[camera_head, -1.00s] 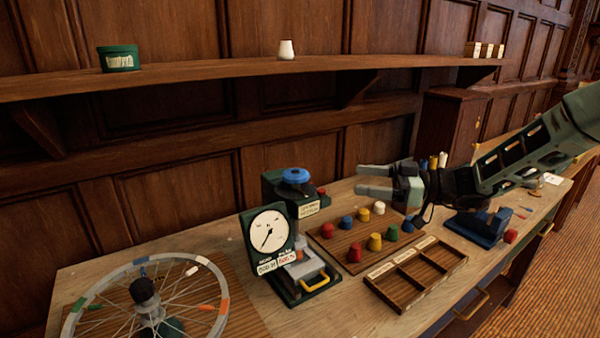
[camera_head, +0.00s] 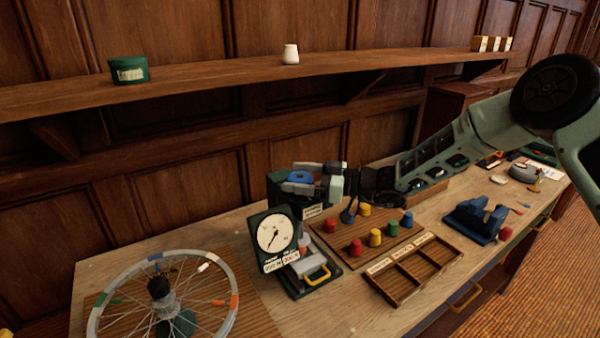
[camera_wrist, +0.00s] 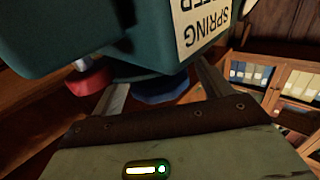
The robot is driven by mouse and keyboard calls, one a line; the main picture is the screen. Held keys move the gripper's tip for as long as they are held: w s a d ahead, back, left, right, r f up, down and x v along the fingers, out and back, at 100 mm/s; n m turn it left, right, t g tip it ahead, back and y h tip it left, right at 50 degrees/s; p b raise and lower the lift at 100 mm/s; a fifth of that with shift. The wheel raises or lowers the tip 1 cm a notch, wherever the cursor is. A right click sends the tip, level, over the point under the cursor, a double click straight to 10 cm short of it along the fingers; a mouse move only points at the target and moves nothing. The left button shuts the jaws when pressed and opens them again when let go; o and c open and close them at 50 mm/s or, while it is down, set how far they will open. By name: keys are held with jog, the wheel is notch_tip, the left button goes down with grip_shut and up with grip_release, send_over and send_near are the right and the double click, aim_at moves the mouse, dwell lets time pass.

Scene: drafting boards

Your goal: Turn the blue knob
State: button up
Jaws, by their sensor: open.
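The blue knob (camera_head: 299,176) sits on top of the green spring tester (camera_head: 301,269), which has a white round dial on its front. My gripper (camera_head: 292,178) is open at the knob, one finger on its far side and one on its near side. In the wrist view the blue knob (camera_wrist: 160,92) shows between the two spread fingers, partly hidden by the gripper body. I cannot tell whether the fingers touch it. A red part (camera_wrist: 90,82) of the tester lies beside one finger.
A wooden board (camera_head: 354,257) with coloured knobs stands right of the tester, with a compartment tray (camera_head: 407,288) in front of it. A spoked wheel (camera_head: 95,320) lies at the left. A shelf (camera_head: 210,82) runs along the wall above the bench.

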jog(key=shift+c, duration=0.4)
jog(key=c, duration=0.9)
jog(key=shift+w+f+b, duration=0.2)
jog(key=shift+b, duration=0.9)
jog(key=shift+w+b, duration=0.1)
jog(key=shift+b, duration=0.6)
